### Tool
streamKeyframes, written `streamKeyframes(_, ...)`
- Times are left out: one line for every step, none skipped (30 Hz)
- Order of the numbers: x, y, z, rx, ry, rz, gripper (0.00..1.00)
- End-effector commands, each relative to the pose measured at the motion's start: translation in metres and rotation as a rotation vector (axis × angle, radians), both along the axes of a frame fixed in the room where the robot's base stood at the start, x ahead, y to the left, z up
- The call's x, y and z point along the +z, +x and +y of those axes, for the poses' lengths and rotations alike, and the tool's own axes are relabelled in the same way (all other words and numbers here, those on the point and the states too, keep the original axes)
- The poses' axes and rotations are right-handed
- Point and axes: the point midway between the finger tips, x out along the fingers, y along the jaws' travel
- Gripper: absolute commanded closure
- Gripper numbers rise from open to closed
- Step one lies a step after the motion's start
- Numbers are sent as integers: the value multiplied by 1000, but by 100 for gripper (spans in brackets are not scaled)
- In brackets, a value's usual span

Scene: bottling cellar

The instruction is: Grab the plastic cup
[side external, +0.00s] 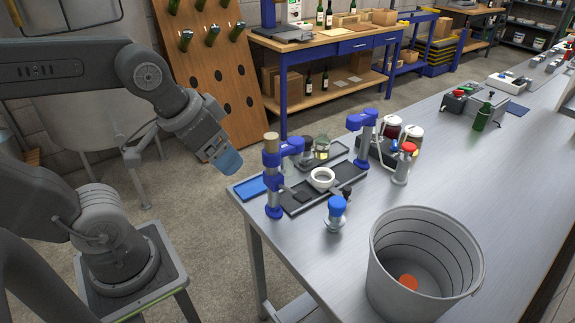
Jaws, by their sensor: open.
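My gripper (228,162) is at the end of my arm, left of the bench's near-left corner, over the floor and pointing down to the right. Its light-blue end shows small, with no clear gap between the fingers and nothing visibly held. No object is clearly a plastic cup. The closest in shape is a small white round cup-like vessel (322,179), open at the top, on a dark tray (297,207) between two blue-and-grey clamp stands. It stands to the right of my gripper, well apart from it. I cannot tell its material.
Blue-and-grey stands (273,190) (368,135) flank the white vessel. A blue-capped container (336,212), a red-capped container (404,165) and jars are close by. A large grey bucket (382,262) with an orange-red thing (408,282) inside stands in front. The bench's right middle is clear.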

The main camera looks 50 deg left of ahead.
Motion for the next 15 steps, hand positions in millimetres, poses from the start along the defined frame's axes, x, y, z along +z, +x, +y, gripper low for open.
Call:
streamKeyframes(3, 9, 3, 18, -3, 16, 23)
streamKeyframes(5, 15, 4, 29, -4, 27, 23)
streamKeyframes(7, 25, 8, 48, -8, 45, 23)
streamKeyframes(9, 34, 11, 65, -11, 60, 23)
streamKeyframes(11, 44, 14, 85, -15, 75, 23)
streamKeyframes(13, 58, 19, 111, -20, 96, 23)
streamKeyframes(14, 69, 23, 131, -24, 112, 23)
streamKeyframes(14, 79, 27, 152, -28, 128, 23)
streamKeyframes(14, 94, 34, 178, -33, 149, 23)
streamKeyframes(12, 104, 39, 198, -38, 164, 23)
streamKeyframes(11, 115, 44, 218, -42, 179, 23)
streamKeyframes(8, 130, 51, 246, -48, 200, 23)
streamKeyframes(5, 140, 57, 264, -52, 217, 23)
streamKeyframes(1, 151, 63, 285, -57, 232, 23)
streamKeyframes(-4, 165, 72, 312, -62, 252, 23)
